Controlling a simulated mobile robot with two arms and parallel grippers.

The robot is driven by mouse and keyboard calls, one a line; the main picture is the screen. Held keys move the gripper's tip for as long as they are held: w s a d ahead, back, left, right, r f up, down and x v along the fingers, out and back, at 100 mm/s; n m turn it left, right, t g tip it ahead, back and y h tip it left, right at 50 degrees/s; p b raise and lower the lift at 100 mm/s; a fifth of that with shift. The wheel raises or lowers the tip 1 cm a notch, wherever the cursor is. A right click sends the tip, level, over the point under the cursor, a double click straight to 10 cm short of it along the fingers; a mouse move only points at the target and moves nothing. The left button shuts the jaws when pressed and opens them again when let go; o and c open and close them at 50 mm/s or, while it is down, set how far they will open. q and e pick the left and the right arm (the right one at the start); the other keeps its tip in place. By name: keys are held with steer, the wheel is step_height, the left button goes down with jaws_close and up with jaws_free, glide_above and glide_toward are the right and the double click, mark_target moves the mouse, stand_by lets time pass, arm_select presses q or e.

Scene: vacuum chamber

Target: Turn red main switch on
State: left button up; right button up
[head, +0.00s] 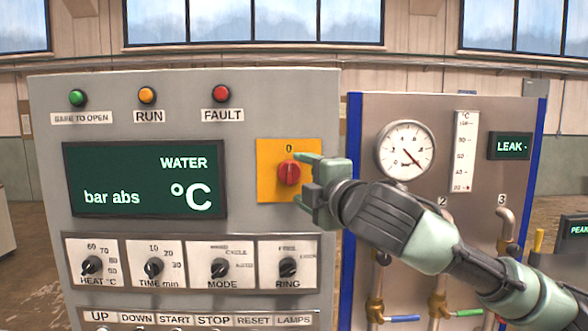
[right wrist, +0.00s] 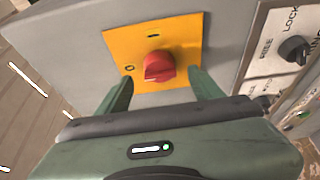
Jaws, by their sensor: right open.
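The red main switch (head: 289,173) is a round red knob on a yellow square plate (head: 268,186) on the grey control panel. A "0" mark shows above the knob in the head view. My right gripper (head: 298,178) is open at the switch, its fingers above and below the knob in the head view. In the right wrist view the red knob (right wrist: 159,67) lies ahead, between and slightly beyond the two fingertips (right wrist: 160,80). I cannot tell whether the fingers touch it. My left gripper is not in view.
Dials for heat, time, mode and ring (head: 288,267) sit below the switch. The dark display (head: 145,180) is to the left. A metal panel with a gauge (head: 405,150), pipes and valves stands to the right, behind my right arm.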

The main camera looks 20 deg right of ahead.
mark_target(289, 179)
steer(key=w, duration=0.1)
steer(key=w+p, duration=0.1)
steer(key=w, duration=0.2)
steer(key=shift+w+a+p, duration=0.2)
steer(key=shift+a+p, duration=0.05)
steer(key=shift+p, duration=0.1)
